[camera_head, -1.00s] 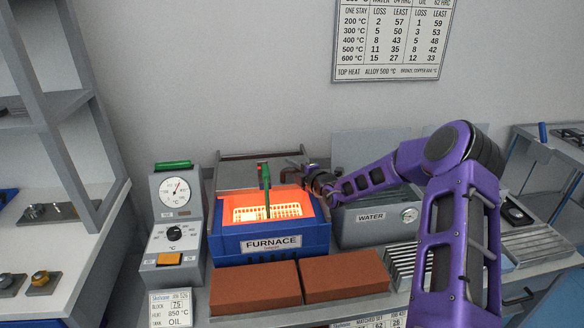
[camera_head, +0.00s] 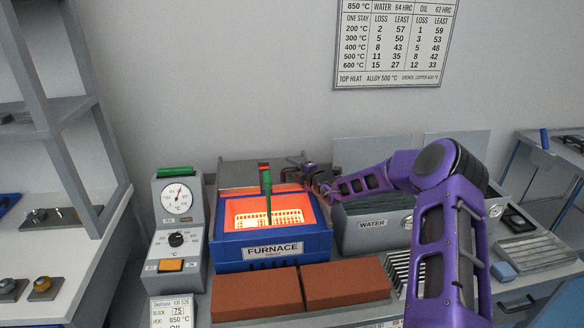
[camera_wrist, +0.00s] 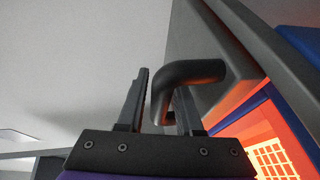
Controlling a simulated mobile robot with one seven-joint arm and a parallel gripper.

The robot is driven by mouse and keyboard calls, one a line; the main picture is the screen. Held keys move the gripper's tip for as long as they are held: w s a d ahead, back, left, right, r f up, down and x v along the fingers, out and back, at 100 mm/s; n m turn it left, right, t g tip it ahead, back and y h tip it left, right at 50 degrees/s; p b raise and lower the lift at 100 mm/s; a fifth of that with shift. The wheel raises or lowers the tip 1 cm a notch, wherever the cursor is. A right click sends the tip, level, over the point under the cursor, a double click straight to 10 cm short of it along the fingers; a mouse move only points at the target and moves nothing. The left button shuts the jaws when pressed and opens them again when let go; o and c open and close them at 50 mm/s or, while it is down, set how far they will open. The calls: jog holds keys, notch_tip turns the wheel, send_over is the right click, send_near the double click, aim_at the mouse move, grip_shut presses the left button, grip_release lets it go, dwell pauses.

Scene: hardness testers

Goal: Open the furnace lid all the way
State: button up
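The blue furnace (camera_head: 270,247) stands on the bench with its top open. Its glowing orange inside shows a bright grid. The grey lid (camera_head: 238,174) is at the back of the opening, clear of most of it. My gripper (camera_head: 313,172) is at the lid's right side, by its handle. In the wrist view a black bent handle (camera_wrist: 190,75) stands out from the grey lid (camera_wrist: 205,50). My gripper (camera_wrist: 160,110) has its fingers apart on either side of the handle bar, with a thin gap beside the left finger. The right finger is partly hidden behind the handle.
A green-handled upright (camera_head: 267,190) stands in the furnace opening. A dial controller (camera_head: 178,235) is to the left. Two red-brown bricks (camera_head: 255,293) lie in front. A grey water tank (camera_head: 372,225) is to the right, under my arm.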

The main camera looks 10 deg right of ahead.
jog(key=p+v, duration=0.2)
jog(key=v, duration=1.5)
jog(key=shift+s+r, duration=0.1)
jog(key=shift+s, duration=0.1)
